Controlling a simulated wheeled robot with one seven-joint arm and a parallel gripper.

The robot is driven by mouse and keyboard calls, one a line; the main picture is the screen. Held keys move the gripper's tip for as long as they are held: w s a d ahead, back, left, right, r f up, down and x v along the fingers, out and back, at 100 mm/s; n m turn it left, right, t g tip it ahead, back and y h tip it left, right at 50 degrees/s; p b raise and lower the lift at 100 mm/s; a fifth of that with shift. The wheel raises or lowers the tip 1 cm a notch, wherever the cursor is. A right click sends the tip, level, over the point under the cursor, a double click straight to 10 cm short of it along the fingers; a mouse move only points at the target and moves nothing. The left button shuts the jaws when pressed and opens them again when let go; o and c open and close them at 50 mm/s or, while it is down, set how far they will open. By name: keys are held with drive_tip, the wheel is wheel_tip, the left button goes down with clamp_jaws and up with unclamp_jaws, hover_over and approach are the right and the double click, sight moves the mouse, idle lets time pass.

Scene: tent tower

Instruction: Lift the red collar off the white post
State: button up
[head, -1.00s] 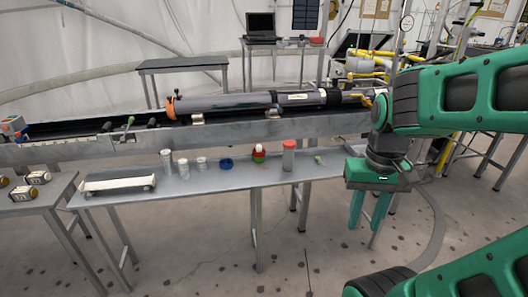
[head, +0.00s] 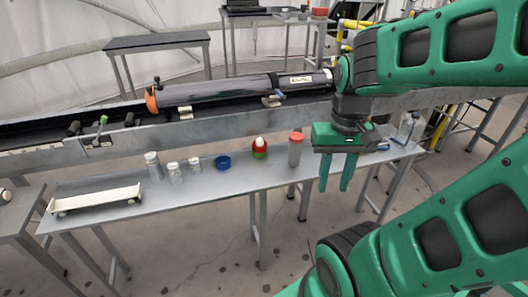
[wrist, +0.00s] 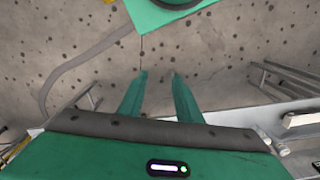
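The red collar (head: 260,148) sits around the white post (head: 260,139), whose rounded top shows above it. A green band or ring (head: 260,155) shows just below the collar. They stand on the grey metal bench (head: 222,190) in the head view. My gripper (head: 334,188) hangs to the right of the collar, fingers pointing down, near the bench's front edge. Its fingers are apart with nothing between them, as the wrist view also shows (wrist: 159,75). The collar and post do not show in the wrist view.
A clear jar with an orange-red lid (head: 295,150) stands between the collar and my gripper. A blue ring (head: 222,162), several clear vials (head: 174,172) and a long white tray (head: 95,200) are to the left. A long dark tube (head: 225,90) lies behind the bench.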

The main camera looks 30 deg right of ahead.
drive_tip(key=o, duration=0.9)
drive_tip(key=shift+s+r, duration=0.15)
drive_tip(key=shift+s, duration=0.15)
drive_tip(key=shift+c, duration=0.2)
drive_tip(key=shift+o, duration=0.7)
drive_tip(key=w+d+f+t+h, duration=0.1)
drive_tip(key=w+d+f, duration=0.1)
drive_tip(key=w, duration=0.4)
drive_tip(key=w+d+f+t+h, duration=0.2)
drive_tip(key=w+d+f, duration=0.1)
drive_tip(key=w, duration=0.4)
drive_tip(key=w+d+f+t+h, duration=0.1)
drive_tip(key=w+d+f, duration=0.1)
drive_tip(key=w, duration=0.4)
drive_tip(key=shift+w+d+f+h, duration=0.2)
drive_tip(key=shift+d+f+h, duration=0.2)
drive_tip(key=shift+d, duration=0.45)
drive_tip(key=n+t, duration=0.3)
drive_tip(key=t, duration=0.6)
approach(260, 146)
drive_tip(key=shift+x, duration=4.95)
drive_tip(key=shift+c, duration=0.7)
